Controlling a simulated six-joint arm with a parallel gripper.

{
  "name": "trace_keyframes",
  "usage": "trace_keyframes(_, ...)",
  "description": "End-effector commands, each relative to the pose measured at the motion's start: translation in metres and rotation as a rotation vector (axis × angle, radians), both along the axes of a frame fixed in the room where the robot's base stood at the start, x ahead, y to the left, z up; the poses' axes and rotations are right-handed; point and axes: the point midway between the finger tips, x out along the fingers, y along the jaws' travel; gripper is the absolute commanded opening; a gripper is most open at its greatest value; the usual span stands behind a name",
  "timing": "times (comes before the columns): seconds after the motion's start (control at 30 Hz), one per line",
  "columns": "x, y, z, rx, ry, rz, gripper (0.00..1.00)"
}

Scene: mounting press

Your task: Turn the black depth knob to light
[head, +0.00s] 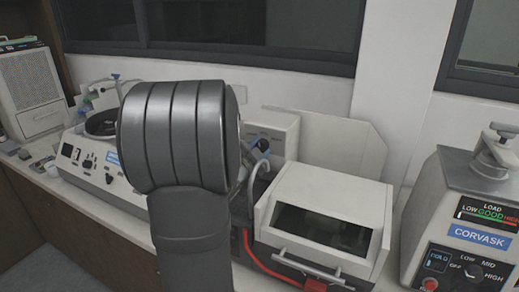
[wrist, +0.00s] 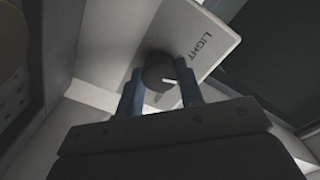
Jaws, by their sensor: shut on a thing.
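The black depth knob (wrist: 158,74) is on a white panel (wrist: 145,38) in the wrist view. Its white pointer mark faces right in that view. The word LIGHT is printed on the panel above and right of the knob; other lettering beside it is mostly hidden by a finger. My gripper (wrist: 160,88) has its two blue fingers on either side of the knob, shut on it.
A white machine with a dark window (head: 330,195) and a front handle stands right of my arm. A CORVASK unit (head: 468,215) with dials is at the far right. A white control unit (head: 90,155) is at left. The wall and window are close behind.

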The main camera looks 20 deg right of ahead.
Motion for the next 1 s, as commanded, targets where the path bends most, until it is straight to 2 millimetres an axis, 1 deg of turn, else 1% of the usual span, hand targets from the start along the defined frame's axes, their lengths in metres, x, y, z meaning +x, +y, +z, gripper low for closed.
trace_keyframes(0.2,-0.0002,0.0005,-0.0011,-0.083,0.086,0.001,0.11)
trace_keyframes(0.4,-0.0001,0.0006,-0.0013,-0.128,0.132,0.001,0.11)
trace_keyframes(0.9,-0.0001,0.0007,-0.0017,-0.142,0.147,0.002,0.11)
trace_keyframes(0.93,-0.0001,0.0007,-0.0017,-0.142,0.147,0.002,0.4)
trace_keyframes(1.0,0.0,0.0007,-0.0015,-0.142,0.147,0.002,0.54)
